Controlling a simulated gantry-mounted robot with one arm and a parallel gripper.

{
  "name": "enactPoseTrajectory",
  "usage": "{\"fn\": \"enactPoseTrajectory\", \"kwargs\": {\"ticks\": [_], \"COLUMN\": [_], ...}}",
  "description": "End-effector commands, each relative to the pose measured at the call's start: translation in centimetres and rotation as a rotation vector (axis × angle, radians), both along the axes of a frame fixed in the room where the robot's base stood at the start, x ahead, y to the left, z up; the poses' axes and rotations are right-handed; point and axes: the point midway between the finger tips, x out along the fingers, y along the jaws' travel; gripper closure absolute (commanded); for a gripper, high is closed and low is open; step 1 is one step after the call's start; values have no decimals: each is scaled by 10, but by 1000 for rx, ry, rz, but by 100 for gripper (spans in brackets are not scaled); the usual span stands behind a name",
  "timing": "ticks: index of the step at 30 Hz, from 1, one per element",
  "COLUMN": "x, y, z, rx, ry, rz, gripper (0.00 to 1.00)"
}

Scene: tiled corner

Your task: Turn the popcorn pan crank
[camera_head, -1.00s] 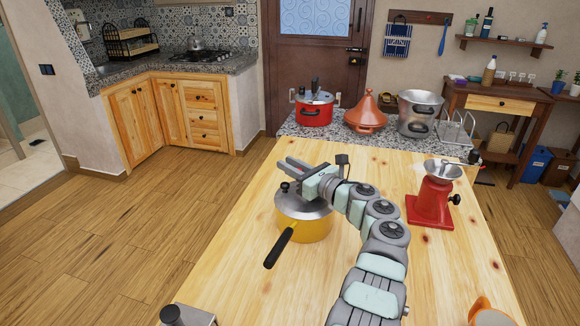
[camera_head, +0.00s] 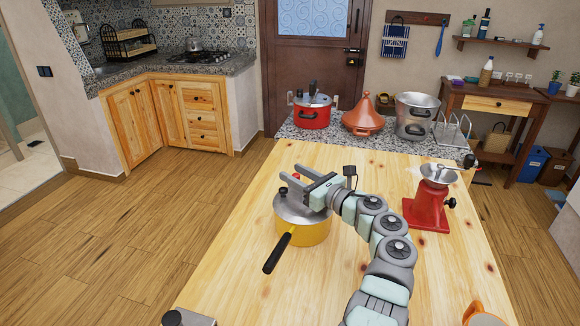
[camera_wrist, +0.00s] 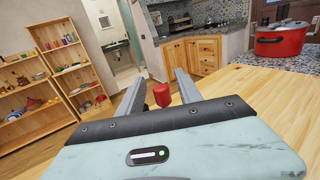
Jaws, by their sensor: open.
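The popcorn pan is a yellow pot (camera_head: 303,233) with a grey metal lid (camera_head: 296,209) and a long black handle (camera_head: 279,251) pointing toward the front left. My gripper (camera_head: 289,177) is open just above the lid, its fingers pointing left. A small red knob (camera_head: 296,177) shows between the fingers; it also stands between them in the wrist view (camera_wrist: 161,95), with a gap to each finger. It appears to be the crank's grip. A black knob (camera_head: 283,190) shows beside the near finger. The rest of the crank is hidden by my gripper.
A red grinder (camera_head: 428,207) with a metal bowl stands to the right on the wooden table (camera_head: 250,270). Behind are a red pressure cooker (camera_head: 311,117), a clay tagine (camera_head: 363,121) and a steel pot (camera_head: 413,126) on a stone counter. An orange object is at the front right.

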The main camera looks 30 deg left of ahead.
Motion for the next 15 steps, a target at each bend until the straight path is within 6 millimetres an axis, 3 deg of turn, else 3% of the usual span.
{"fn": "enactPoseTrajectory", "kwargs": {"ticks": [9, 15], "x": [-18, -24], "y": [-55, -71], "z": [1, 0], "rx": [-2, 0], "ry": [0, 1], "rz": [-3, -2], "gripper": [58, 58]}}
